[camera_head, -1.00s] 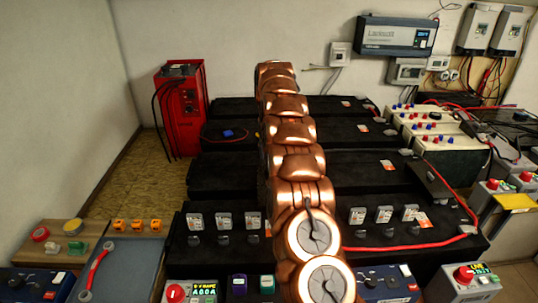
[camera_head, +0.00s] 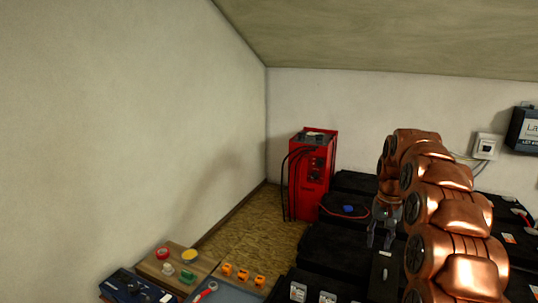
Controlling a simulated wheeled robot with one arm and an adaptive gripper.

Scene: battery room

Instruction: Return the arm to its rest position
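My copper-coloured arm (camera_head: 440,205) fills the right side of the head view, bent rather than folded away. My grey gripper (camera_head: 382,232) hangs on the left side of the arm with its fingers pointing down, over the black batteries. A gap shows between the fingers and I see nothing held in it. Part of the gripper is hidden by the arm links.
A red charger cabinet (camera_head: 310,178) with black cables stands in the corner. Black batteries (camera_head: 330,250) fill the floor beside it. A wooden board (camera_head: 160,268) with coloured knobs lies at the front left. Matting (camera_head: 253,225) beside the left wall is clear.

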